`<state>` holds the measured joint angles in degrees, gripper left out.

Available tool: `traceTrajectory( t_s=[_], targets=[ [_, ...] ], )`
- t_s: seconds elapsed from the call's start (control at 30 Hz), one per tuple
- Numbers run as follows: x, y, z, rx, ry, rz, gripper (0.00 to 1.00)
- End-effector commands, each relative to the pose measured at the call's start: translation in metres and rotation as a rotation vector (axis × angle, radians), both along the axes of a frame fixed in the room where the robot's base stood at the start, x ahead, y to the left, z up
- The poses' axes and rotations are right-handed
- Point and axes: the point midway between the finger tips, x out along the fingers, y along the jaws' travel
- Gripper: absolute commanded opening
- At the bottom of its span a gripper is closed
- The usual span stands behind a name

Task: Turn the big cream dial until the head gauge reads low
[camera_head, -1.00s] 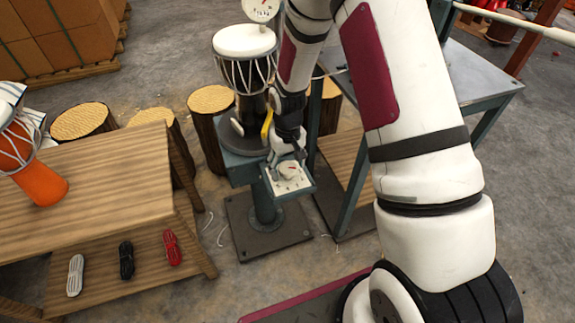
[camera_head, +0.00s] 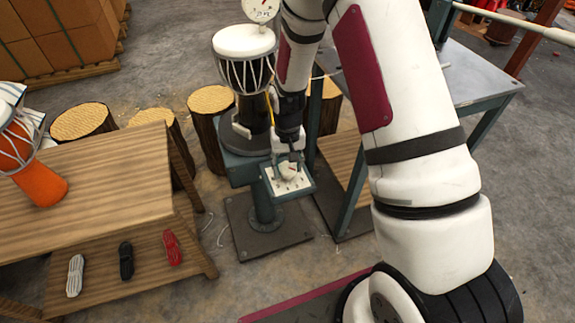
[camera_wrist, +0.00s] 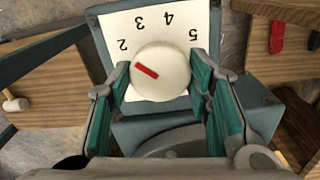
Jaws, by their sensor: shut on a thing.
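The big cream dial (camera_wrist: 172,84) sits on a pale plate (camera_wrist: 107,30) marked with the numerals 2 to 5. Its red mark points to the left, a little below the 2 in the wrist view. My gripper (camera_wrist: 158,70) is shut on the dial, with one green-padded finger on each side. In the head view my gripper (camera_head: 289,158) comes down onto the dial plate (camera_head: 298,185), hiding part of the dial. The head gauge (camera_head: 262,9) is above the drum (camera_head: 243,45), cut by the top edge. Its reading is too small to tell.
A wooden table (camera_head: 100,185) at the left bears an orange drum (camera_head: 38,185). Its lower shelf holds white, black and red rope bundles (camera_head: 172,247). Log stools (camera_head: 84,121) stand behind. A grey metal table (camera_head: 475,75) is close on the right.

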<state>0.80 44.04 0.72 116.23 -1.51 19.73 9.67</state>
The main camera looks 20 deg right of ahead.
Motion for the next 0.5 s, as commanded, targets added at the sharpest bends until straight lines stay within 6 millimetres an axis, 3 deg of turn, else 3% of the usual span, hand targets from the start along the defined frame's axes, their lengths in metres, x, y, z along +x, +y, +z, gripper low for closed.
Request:
traceTrajectory(
  t_s=[0.5],
  targets=[
    [-0.0002, 0.0003, 0.0001, 0.0, 0.0, -0.366, 0.18]
  ],
)
